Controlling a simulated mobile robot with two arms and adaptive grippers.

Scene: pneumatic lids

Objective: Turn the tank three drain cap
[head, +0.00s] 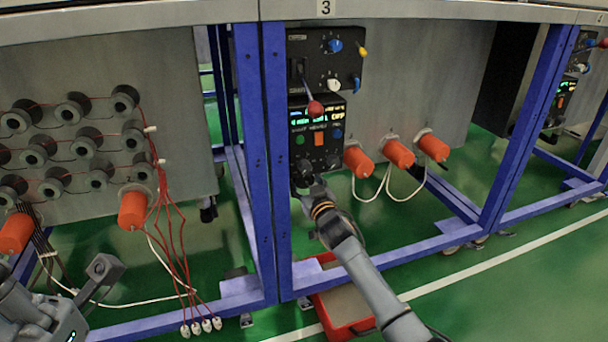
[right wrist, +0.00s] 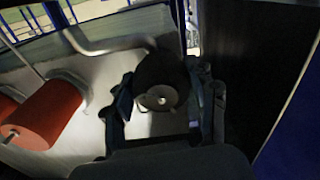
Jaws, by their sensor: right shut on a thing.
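The number 3 sign (head: 325,8) is above the tank three station, and its black control panel (head: 318,120) is mounted below it. A dark round cap (right wrist: 160,72) with a pale metal centre lies between the fingers of my right gripper (right wrist: 162,112) in the right wrist view. My right gripper (head: 304,183) is shut on this cap just below the panel in the head view, where the gripper hides most of the cap. My left gripper (head: 85,285) is only partly visible at the lower left, away from the cap, and its finger opening is unclear.
Orange cylinders (head: 398,152) stick out right of the panel, with white hoses below. A blue frame post (head: 276,160) stands close left of my right gripper. A red tray (head: 345,315) is on the floor under my right arm. Red and white cables (head: 180,260) hang at left.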

